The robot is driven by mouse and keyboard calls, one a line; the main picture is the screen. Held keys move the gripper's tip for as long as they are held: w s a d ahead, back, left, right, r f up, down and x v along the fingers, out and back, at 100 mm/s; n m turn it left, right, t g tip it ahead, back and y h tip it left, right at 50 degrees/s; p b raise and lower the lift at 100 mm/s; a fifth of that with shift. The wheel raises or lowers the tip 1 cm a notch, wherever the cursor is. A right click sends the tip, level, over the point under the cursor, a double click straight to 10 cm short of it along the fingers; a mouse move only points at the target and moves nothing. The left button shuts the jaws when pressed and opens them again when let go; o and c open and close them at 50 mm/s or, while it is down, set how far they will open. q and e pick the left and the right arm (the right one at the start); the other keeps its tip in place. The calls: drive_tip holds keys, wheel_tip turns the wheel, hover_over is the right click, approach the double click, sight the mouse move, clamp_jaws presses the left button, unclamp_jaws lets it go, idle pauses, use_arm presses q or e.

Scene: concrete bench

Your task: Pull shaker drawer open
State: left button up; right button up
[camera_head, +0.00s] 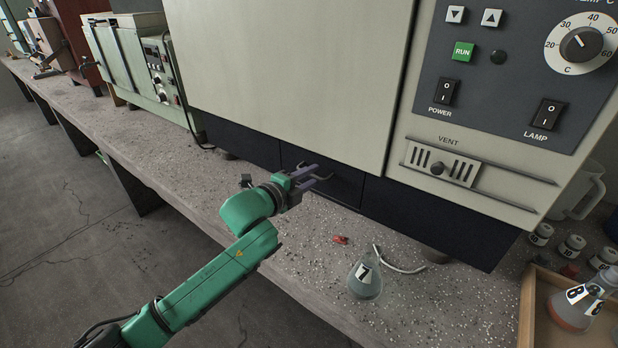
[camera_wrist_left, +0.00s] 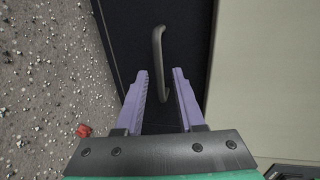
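The shaker drawer (camera_head: 345,188) is a dark front panel low under the big pale cabinet, and it looks shut. Its grey bar handle (camera_wrist_left: 158,62) shows in the left wrist view, just ahead of the fingers and partly between their lines. My left gripper (camera_head: 325,174) is in front of the drawer. In the left wrist view its two purple fingers (camera_wrist_left: 164,78) are apart, with the handle's near end between or just beyond the tips; I cannot tell contact. My right gripper is in neither view.
A flask marked 7 (camera_head: 365,278) stands on the speckled bench (camera_head: 290,260), near a small red object (camera_head: 340,240) and a pale curved tube (camera_head: 402,264). A wooden tray (camera_head: 545,325) with flasks is at right. The sliding vent (camera_head: 440,165) is above the dark base.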

use_arm(q)
clamp_jaws()
idle(1.2)
